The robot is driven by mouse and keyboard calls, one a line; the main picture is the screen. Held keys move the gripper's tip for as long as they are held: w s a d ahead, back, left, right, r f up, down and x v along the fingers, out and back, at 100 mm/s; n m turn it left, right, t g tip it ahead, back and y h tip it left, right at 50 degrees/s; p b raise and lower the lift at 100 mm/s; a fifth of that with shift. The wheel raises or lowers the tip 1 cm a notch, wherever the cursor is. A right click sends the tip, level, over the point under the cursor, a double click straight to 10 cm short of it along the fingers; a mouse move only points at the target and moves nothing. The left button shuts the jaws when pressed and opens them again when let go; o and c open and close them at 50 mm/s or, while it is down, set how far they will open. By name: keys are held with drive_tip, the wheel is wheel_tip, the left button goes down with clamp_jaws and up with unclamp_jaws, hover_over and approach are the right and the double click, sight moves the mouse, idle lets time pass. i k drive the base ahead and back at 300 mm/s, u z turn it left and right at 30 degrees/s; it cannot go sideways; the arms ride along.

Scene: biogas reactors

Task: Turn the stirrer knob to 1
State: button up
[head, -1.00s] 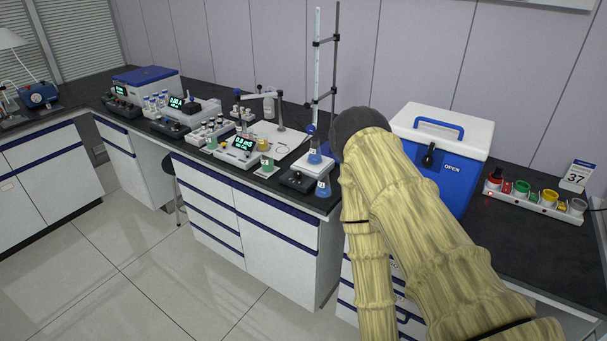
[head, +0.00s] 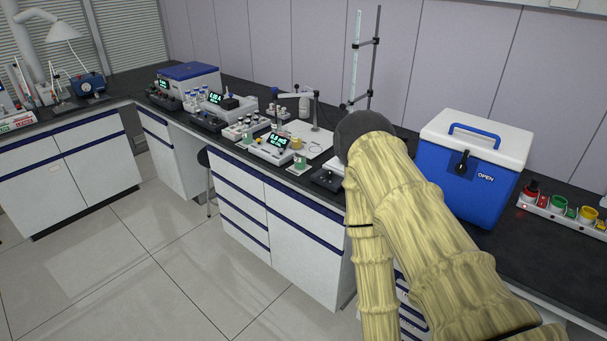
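The burette stand (head: 372,60) rises at the back of the bench. Below it, a dark unit that looks like the stirrer (head: 326,180) stands near the bench's front edge. My yellowish arm covers its right part, and I cannot make out its knob or the knob's setting. My arm reaches in from the lower right and ends in view at a dark rounded joint. My gripper is not in view.
A blue and white cooler box marked OPEN (head: 472,190) stands right of my arm. Meters (head: 268,150) and vial racks crowd the bench on the left. The tiled floor (head: 170,265) is clear; a stool (head: 204,160) stands under the bench.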

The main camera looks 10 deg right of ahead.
sight(329, 173)
drive_tip(key=u, duration=0.4)
drive_tip(key=k, duration=0.5)
drive_tip(key=u, duration=0.85)
drive_tip(key=i, duration=0.7)
drive_tip(key=z, duration=0.55)
drive_tip(key=i, duration=0.6)
drive_tip(key=z, duration=0.65)
